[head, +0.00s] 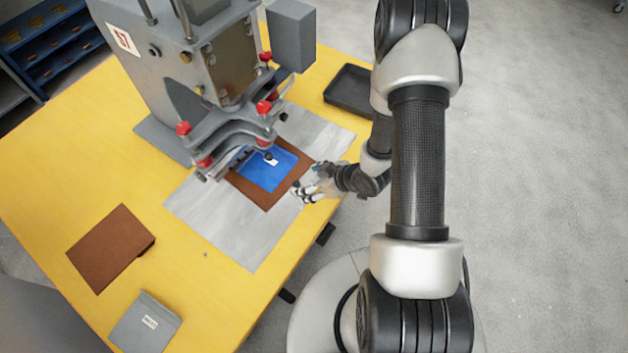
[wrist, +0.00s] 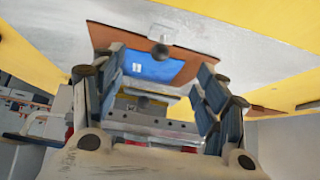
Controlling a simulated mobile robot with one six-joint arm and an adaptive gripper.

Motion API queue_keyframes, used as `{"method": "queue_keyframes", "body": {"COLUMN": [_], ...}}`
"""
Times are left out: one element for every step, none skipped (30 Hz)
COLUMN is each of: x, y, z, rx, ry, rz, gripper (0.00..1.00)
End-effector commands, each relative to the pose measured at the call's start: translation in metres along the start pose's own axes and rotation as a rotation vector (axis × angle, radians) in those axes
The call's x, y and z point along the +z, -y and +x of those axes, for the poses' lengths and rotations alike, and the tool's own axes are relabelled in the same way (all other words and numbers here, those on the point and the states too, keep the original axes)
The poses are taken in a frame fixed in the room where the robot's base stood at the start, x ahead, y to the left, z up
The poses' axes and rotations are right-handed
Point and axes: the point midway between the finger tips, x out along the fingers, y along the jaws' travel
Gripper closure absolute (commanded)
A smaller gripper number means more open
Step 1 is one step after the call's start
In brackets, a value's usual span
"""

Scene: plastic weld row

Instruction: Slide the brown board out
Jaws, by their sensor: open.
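The brown board (head: 268,202) lies flat on the grey metal plate (head: 230,226) under the press head. A blue sheet (head: 266,176) with a small white label lies on top of it, so only the board's brown margin shows. My gripper (head: 303,191) is at the board's near right edge, open, with nothing seen between its fingers. In the wrist view my gripper's fingers (wrist: 158,75) stand apart, with the brown board (wrist: 186,73) and the blue sheet (wrist: 152,69) seen between and beyond them. I cannot tell whether a finger touches the board.
The grey press (head: 190,75) with red knobs stands over the far part of the board. A black tray (head: 350,92) is at the back right. Another brown piece (head: 110,248) and a grey labelled box (head: 145,323) lie at the left. Yellow table (head: 200,285) is bare between them.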

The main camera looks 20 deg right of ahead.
Motion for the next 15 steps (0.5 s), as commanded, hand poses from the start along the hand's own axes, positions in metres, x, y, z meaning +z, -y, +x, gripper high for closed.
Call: {"method": "queue_keyframes", "body": {"x": [0.002, 0.002, 0.002, 0.002, 0.002, 0.003, 0.003, 0.003, 0.003, 0.003, 0.002, 0.002, 0.003, 0.003, 0.003], "y": [0.001, 0.001, 0.001, 0.001, 0.001, 0.001, 0.001, 0.001, 0.001, 0.001, 0.000, 0.001, 0.001, 0.001, 0.000], "z": [0.008, 0.012, 0.017, 0.021, 0.025, 0.029, 0.033, 0.036, 0.041, 0.045, 0.048, 0.053, 0.057, 0.060, 0.065], "rx": [-0.002, -0.001, -0.001, -0.001, -0.001, -0.001, -0.001, -0.002, -0.001, 0.000, 0.000, 0.000, -0.001, -0.001, 0.000], "ry": [0.001, 0.001, 0.001, 0.001, 0.001, 0.001, 0.001, 0.002, 0.002, 0.001, 0.001, 0.002, 0.002, 0.002, 0.002], "rz": [-0.002, -0.001, -0.001, -0.001, -0.001, -0.001, -0.001, -0.001, -0.001, -0.001, 0.000, 0.000, -0.001, -0.001, -0.001], "gripper": [0.33, 0.33, 0.33, 0.33, 0.33, 0.33, 0.33, 0.33, 0.33, 0.33, 0.33, 0.33, 0.33, 0.33, 0.33]}}
